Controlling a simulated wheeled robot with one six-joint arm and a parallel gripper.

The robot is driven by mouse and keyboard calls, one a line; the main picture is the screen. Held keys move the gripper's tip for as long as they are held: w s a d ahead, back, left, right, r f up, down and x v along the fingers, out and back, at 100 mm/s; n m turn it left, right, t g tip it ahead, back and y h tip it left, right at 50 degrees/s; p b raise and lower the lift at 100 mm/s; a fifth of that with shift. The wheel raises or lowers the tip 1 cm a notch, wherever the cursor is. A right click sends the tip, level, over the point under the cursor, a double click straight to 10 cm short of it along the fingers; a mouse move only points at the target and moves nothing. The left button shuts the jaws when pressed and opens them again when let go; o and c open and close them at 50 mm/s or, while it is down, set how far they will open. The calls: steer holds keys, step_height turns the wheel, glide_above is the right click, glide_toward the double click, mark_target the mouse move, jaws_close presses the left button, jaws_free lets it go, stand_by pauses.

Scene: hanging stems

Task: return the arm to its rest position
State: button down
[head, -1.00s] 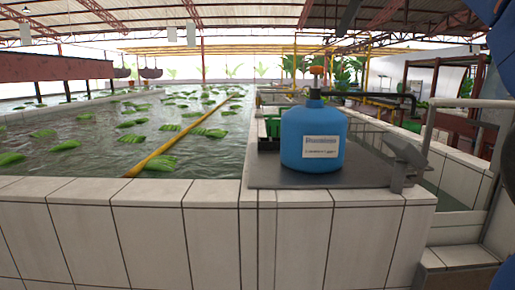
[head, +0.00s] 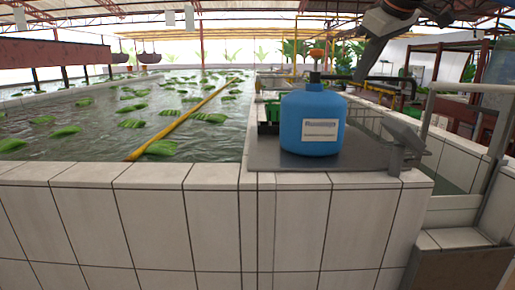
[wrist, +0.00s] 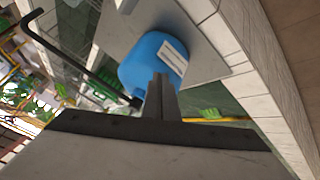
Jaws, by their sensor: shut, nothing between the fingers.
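My gripper (head: 364,72) hangs down from the top right of the head view, above and behind the right side of the blue tank. In the wrist view my gripper (wrist: 160,82) shows as two narrow grey fingers close together, with nothing held between them. The fingers overlap the blue tank in that picture; I cannot tell the exact gap, but no contact shows.
The blue tank (head: 309,125) with a white label stands on a grey slab (head: 262,158) on the tiled wall (head: 150,215). A dark pipe (wrist: 72,52) runs near it. Green banana bunches (head: 66,131) float in the water at left. A metal railing (head: 428,110) stands at right.

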steer(key=s+d+f+m+g, duration=0.1)
steer(key=s+f+m, duration=0.1)
steer(key=s+f, duration=0.6)
steer(key=s+d+f+m+g, duration=0.1)
steer(key=s+f+m, duration=0.2)
steer(key=f, duration=1.9)
steer(key=s+d+f+m+h, duration=0.1)
steer(key=s+d+f+m, duration=0.1)
steer(key=s+f, duration=1.2)
steer(key=shift+f+g, duration=0.4)
steer(key=shift+f, duration=0.1)
